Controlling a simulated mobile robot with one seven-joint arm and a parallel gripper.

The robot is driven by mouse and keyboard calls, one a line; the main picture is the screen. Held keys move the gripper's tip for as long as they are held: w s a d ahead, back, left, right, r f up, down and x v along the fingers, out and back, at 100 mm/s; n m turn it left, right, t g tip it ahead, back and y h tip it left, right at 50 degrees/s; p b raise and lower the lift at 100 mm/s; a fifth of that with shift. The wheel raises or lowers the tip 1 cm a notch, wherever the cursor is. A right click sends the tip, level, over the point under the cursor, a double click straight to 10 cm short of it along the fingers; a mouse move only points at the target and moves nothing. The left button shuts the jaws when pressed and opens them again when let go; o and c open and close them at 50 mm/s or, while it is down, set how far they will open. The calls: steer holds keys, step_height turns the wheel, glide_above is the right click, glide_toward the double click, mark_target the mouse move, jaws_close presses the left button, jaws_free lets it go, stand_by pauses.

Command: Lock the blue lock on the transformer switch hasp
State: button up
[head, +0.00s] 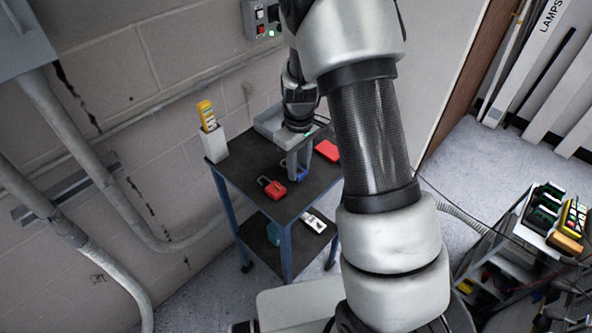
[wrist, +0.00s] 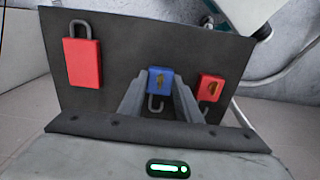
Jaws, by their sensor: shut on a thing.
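A blue lock (wrist: 162,80) with a metal shackle sits between the fingers of my gripper (wrist: 162,90) in the wrist view. The fingers are shut on its body. In the head view, my gripper (head: 298,166) is low over the dark cart top, and a bit of the blue lock (head: 302,172) shows beside the fingers. I cannot tell whether the lock touches the cart top. Its shackle points toward the camera in the wrist view. I cannot make out the transformer switch hasp in either view.
A red lock (head: 272,188) and another red item (head: 327,150) lie on the cart top (head: 238,168). A white holder (head: 215,142) with a yellow meter (head: 206,112) stands at its left corner. A switch box (head: 262,18) is on the wall. Another cart (head: 510,245) stands right.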

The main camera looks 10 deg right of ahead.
steer(key=shift+r+p, duration=1.85)
steer(key=shift+r, duration=1.2)
